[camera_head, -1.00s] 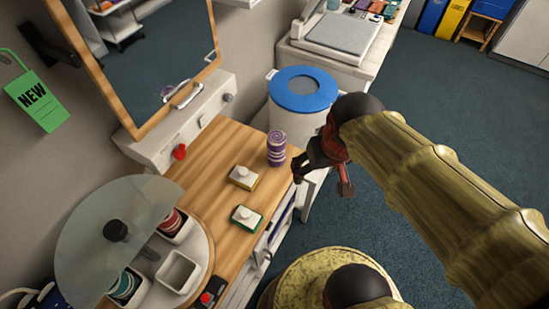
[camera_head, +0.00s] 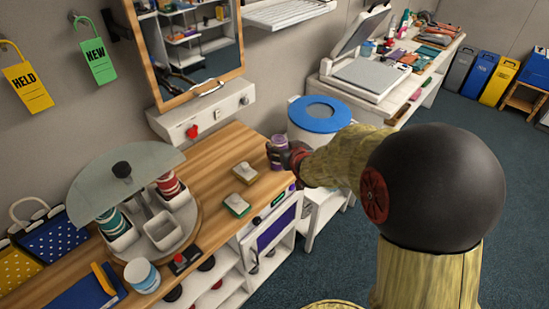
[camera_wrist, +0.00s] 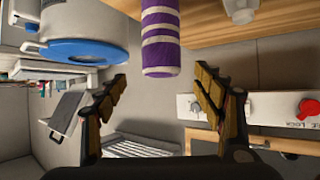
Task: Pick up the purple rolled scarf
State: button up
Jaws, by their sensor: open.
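The purple rolled scarf (camera_head: 279,143) has pale stripes and stands upright on the wooden counter (camera_head: 222,160) near its right end. In the wrist view the scarf (camera_wrist: 161,40) lies at the top middle, just beyond the fingertips and between their lines. My gripper (camera_wrist: 158,78) is open, with one finger on each side and nothing between them. In the head view my gripper (camera_head: 286,158) is at the scarf's right side and partly covers its lower part. I cannot tell whether a finger touches it.
Two small blocks with pale knobs (camera_head: 244,172) (camera_head: 237,205) sit left of the scarf. A bin with a blue lid (camera_head: 319,113) stands behind it. A round carousel (camera_head: 158,230) with a clear cover and rolled items is at the left. A mirror (camera_head: 190,45) stands behind the counter.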

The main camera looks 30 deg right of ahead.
aim_at(279, 142)
jog(key=b+x, duration=0.2)
jog(key=x, duration=0.5)
jog(key=shift+w+a+f+b, duration=0.15)
jog(key=shift+w+b, duration=0.1)
jog(key=shift+b, duration=0.1)
jog(key=c, duration=1.7)
